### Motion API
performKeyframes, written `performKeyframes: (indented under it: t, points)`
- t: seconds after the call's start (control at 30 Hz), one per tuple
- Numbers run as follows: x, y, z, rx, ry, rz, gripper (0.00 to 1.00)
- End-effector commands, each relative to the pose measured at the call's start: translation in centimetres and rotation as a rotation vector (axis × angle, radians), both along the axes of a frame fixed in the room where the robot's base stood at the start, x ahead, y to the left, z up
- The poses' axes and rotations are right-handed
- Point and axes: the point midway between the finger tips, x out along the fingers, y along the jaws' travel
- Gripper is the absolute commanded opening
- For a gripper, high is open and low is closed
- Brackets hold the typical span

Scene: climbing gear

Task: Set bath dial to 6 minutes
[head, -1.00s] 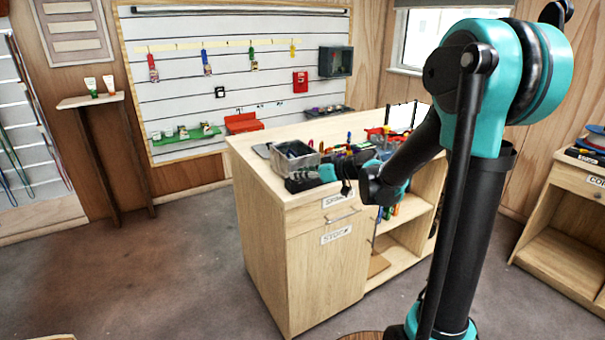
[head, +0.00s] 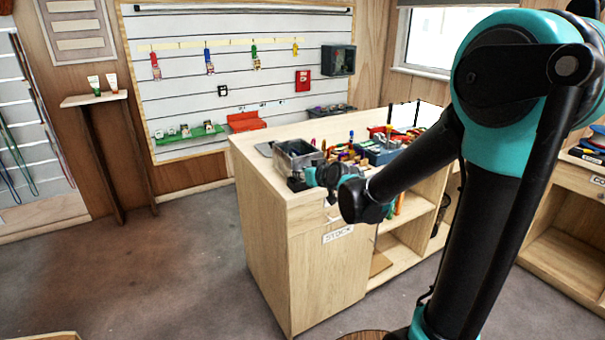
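A grey metal open-topped box (head: 293,156), which looks like the bath, stands on the wooden counter (head: 262,170) near its left corner. Its dial cannot be made out at this size. My gripper (head: 305,182) is at the near right side of the box, at about its base.
Tools and coloured gear (head: 350,152) crowd the counter right of the box, with a blue-grey bin (head: 380,152) behind my arm. A wall board (head: 185,100) with hanging tags is at the back. The floor at left is clear.

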Motion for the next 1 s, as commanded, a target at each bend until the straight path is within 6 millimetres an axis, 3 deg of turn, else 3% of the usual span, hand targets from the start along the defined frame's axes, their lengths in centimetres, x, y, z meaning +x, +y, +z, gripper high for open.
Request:
performKeyframes:
  t: [0.53, 0.57, 0.6, 1.0]
  points:
    - [-0.07, -0.02, -0.1, -0.002, 0.002, -0.013, 0.0]
    - [-0.07, -0.02, -0.1, -0.002, 0.002, -0.013, 0.26]
    - [-0.07, -0.02, -0.1, -0.002, 0.002, -0.013, 0.31]
    - [-0.3, -0.16, 0.1, -0.001, 0.002, -0.013, 0.32]
